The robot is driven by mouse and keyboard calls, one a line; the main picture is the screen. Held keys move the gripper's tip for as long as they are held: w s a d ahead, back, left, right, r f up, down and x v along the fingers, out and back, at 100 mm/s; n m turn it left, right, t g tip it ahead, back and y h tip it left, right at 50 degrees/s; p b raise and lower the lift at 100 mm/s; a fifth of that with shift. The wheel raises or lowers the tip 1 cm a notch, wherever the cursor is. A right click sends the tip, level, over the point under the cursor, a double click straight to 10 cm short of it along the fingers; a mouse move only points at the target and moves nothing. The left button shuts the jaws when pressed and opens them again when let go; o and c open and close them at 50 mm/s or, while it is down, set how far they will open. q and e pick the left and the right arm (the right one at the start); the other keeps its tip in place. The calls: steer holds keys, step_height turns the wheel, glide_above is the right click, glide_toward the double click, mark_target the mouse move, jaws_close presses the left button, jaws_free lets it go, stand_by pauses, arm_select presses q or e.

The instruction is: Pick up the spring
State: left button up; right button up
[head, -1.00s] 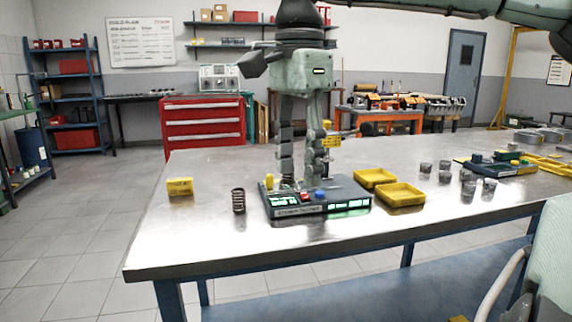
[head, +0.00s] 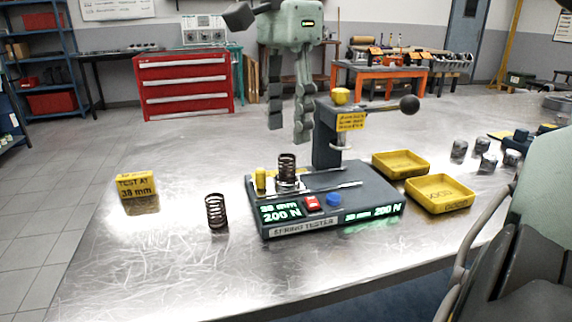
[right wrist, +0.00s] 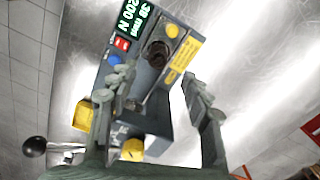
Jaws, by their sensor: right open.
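One dark coil spring (head: 216,211) stands upright on the metal table, left of the grey spring tester (head: 330,222). A second dark spring (head: 287,172) stands upright on the tester, beside a small yellow peg (head: 260,180). My right gripper (head: 289,134) hangs fingers down above and behind the tester's spring, apart from it, open and empty. In the right wrist view its fingers (right wrist: 160,95) are spread, with the tester between and beyond them. The tester's spring (right wrist: 157,53) shows there nearly end-on. The left gripper is not in view.
The tester's post with its ball-ended lever (head: 409,104) stands close right of my right gripper. Two yellow trays (head: 441,193) and several grey cylindrical parts (head: 487,161) lie to the right. A yellow sign (head: 137,186) stands at left. The table's front left is clear.

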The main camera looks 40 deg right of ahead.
mark_target(286, 157)
steer(key=f, duration=0.6)
steer(key=shift+s+a+f, duration=0.15)
steer(key=shift+a+f, duration=0.05)
steer(key=shift+a, duration=0.15)
steer(key=shift+c, duration=0.4)
jaws_close()
steer(key=shift+r, duration=0.1)
